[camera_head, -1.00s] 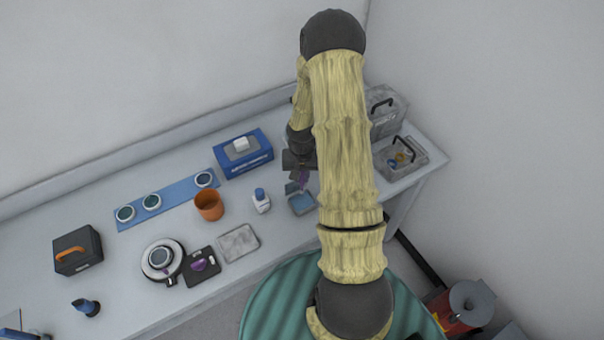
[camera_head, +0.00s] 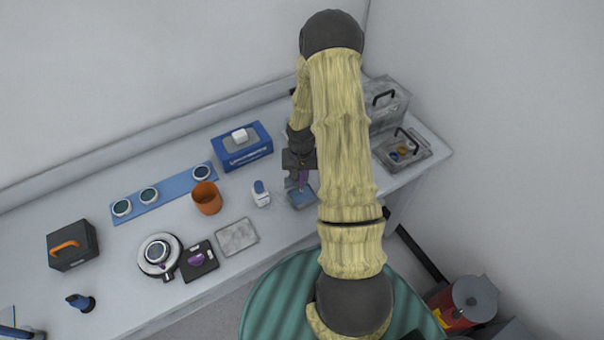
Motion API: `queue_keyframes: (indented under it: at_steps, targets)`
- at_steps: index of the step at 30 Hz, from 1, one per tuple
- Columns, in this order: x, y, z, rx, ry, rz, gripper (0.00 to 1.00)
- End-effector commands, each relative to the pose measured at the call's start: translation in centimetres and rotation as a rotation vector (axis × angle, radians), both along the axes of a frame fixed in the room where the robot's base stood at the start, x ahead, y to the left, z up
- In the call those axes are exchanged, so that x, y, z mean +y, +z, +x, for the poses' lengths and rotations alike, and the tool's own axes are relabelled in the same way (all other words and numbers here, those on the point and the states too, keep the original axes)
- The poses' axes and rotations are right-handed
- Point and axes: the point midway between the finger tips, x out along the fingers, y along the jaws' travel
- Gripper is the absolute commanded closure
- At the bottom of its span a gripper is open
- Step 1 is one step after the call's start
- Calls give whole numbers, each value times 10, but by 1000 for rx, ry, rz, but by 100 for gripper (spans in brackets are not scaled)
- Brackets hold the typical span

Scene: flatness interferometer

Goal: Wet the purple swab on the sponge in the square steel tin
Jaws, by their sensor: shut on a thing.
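My gripper (camera_head: 300,172) is shut on the purple swab (camera_head: 303,180) and holds it pointing down. The square steel tin (camera_head: 312,204) stands on the bench just below it, with a blue surface inside that looks like the sponge (camera_head: 301,198). The swab's lower end overlaps the far part of the tin in this view. I cannot tell whether its tip touches the sponge. My arm hides the bench just right of the tin.
A small white bottle with a blue cap (camera_head: 261,193) stands close left of the tin. An orange cup (camera_head: 207,198), a blue box (camera_head: 241,150) and a grey plate (camera_head: 237,237) are further left. A clear tray (camera_head: 420,160) is on the right.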

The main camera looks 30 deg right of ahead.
Motion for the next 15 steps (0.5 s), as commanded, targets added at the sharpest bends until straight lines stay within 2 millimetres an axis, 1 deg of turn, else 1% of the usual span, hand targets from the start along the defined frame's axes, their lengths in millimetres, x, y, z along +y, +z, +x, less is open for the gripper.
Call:
queue_keyframes:
  at_steps: [15]
  targets:
    - [-3,-3,-1,0,-6,0,100]
